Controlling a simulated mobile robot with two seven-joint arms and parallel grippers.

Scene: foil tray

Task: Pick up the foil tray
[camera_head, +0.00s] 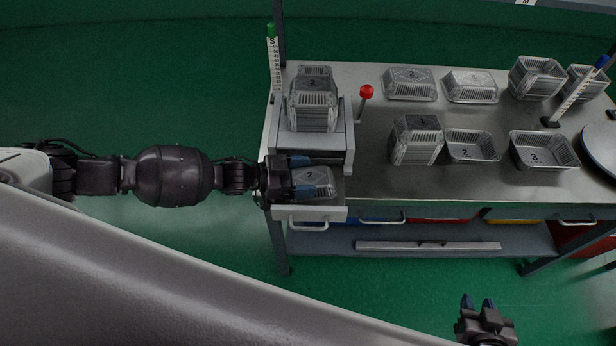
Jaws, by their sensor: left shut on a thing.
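My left gripper (298,176) reaches in from the left at the front left of the metal table. It is shut on a silver foil tray (318,182) marked 2, which sits at the front of a grey dispenser (343,140), just above its front ledge. Part of this tray is hidden by the fingers. A stack of foil trays (314,105) stands in the dispenser behind it. My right gripper (478,303) is at the lower right, away from the table, with its two fingertips apart and nothing between them.
On the metal table (376,178) stand more foil trays, including a stack (416,140), an open tray marked 3 (545,151) and upturned trays at the back (409,83). A red-topped post (366,93) stands beside the dispenser. A round plate (602,147) lies at the right. Drawer handles line the front.

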